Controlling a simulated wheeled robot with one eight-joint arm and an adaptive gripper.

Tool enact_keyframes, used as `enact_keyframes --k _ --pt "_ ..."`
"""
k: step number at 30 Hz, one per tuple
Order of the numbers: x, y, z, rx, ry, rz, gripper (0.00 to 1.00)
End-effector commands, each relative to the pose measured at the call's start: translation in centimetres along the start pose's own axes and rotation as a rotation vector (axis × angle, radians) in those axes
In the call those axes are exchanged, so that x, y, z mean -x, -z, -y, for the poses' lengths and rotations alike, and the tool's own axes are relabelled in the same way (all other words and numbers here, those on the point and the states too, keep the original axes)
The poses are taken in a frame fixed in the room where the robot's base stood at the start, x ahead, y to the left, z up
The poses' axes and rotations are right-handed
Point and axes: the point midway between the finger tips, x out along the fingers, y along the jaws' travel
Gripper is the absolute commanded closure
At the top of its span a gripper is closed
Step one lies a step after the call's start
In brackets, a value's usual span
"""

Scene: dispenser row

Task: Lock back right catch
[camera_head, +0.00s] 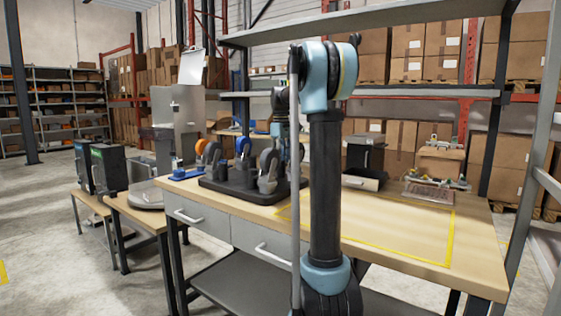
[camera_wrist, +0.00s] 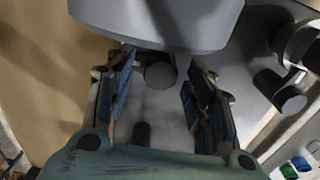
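In the wrist view my gripper (camera_wrist: 160,108) is open, its two blue-padded fingers apart. A dark round knob (camera_wrist: 160,75) shows between them, below a large grey rounded body (camera_wrist: 160,18). I see no clear contact between the fingers and the knob. Another grey cylindrical knob (camera_wrist: 290,100) is at the right. I cannot tell whether either knob is the back right catch. My gripper is hidden behind my arm there.
The wooden workbench (camera_head: 390,235) has a yellow-outlined, mostly clear area. A dark base (camera_head: 245,193) holding rounded dispensers stands at its left, and a black box-shaped unit (camera_head: 365,160) at the rear. Shelves (camera_head: 400,93) run above the bench. Blue and green spots (camera_wrist: 295,167) show at the wrist view's lower right.

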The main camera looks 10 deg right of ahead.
Motion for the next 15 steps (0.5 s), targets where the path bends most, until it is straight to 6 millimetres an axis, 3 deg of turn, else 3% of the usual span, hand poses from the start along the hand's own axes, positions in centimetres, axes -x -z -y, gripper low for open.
enact_keyframes --k 1,5,6,15 --pt "0.01 -0.01 -0.01 0.0 0.0 0.0 0.62" --pt "0.01 -0.01 -0.02 0.0 0.0 0.0 0.91" --pt "0.01 -0.02 -0.03 0.0 0.0 0.0 0.95" --pt "0.01 -0.07 -0.12 -0.02 0.0 0.0 0.95"
